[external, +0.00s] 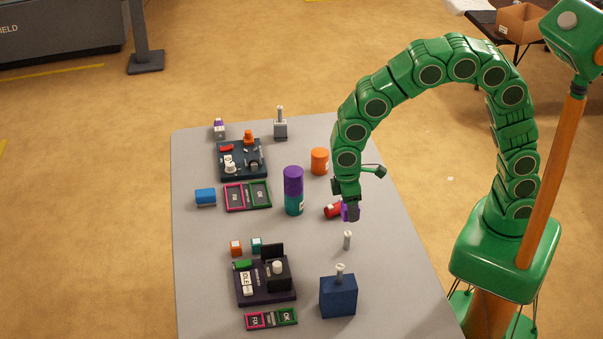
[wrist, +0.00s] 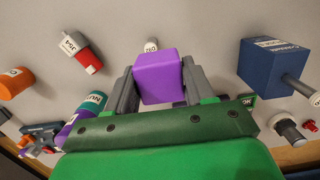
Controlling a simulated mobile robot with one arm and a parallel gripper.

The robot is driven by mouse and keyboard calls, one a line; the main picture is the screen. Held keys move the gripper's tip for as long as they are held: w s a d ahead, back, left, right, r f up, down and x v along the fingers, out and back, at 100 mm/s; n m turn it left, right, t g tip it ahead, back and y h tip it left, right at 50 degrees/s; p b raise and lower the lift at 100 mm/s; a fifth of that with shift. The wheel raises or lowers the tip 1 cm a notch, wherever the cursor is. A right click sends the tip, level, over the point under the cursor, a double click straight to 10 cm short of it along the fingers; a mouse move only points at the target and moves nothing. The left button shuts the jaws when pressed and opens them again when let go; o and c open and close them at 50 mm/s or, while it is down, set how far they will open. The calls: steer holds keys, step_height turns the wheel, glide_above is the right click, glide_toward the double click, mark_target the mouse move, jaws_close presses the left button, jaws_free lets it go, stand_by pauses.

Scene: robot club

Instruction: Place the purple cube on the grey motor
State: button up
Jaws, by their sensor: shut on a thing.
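The purple cube (wrist: 158,74) is held between the two grey fingers of my gripper (wrist: 157,85) in the wrist view. In the external view my gripper (external: 351,210) hangs over the right part of the table, with a sliver of the purple cube (external: 344,211) showing beside its finger. A grey block with an upright shaft, which looks like the grey motor (external: 280,131), stands at the far end of the table, well away from my gripper.
A tall purple-and-teal cylinder (external: 294,192) and an orange cylinder (external: 319,161) stand left of my gripper. A red cylinder (external: 332,211) lies beside it. A blue block with a shaft (external: 338,297) and a dark board (external: 265,293) are nearer. Another board (external: 242,171) lies farther back.

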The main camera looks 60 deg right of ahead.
steer(key=w+a+r+n+t, duration=0.1)
steer(key=w+a+r+n, duration=0.45)
steer(key=a+n, duration=0.3)
steer(key=w+a+r+n+t, duration=0.1)
steer(key=w+a+r+n, duration=0.3)
steer(key=w+a+n, duration=0.5)
steer(key=s+a+f+n+y, duration=0.2)
steer(key=s+a+n, duration=1.65)
steer(key=s, duration=0.35)
steer(key=shift+w+a+f, duration=1.15)
steer(key=shift+a+f, duration=0.4)
steer(key=shift+a, duration=0.35)
steer(key=shift+w+a+f, duration=1.15)
steer(key=shift+a+f, duration=0.35)
steer(key=shift+a, duration=0.45)
steer(key=shift+w+a+f, duration=1.15)
steer(key=shift+a+f, duration=0.4)
steer(key=shift+a, duration=0.35)
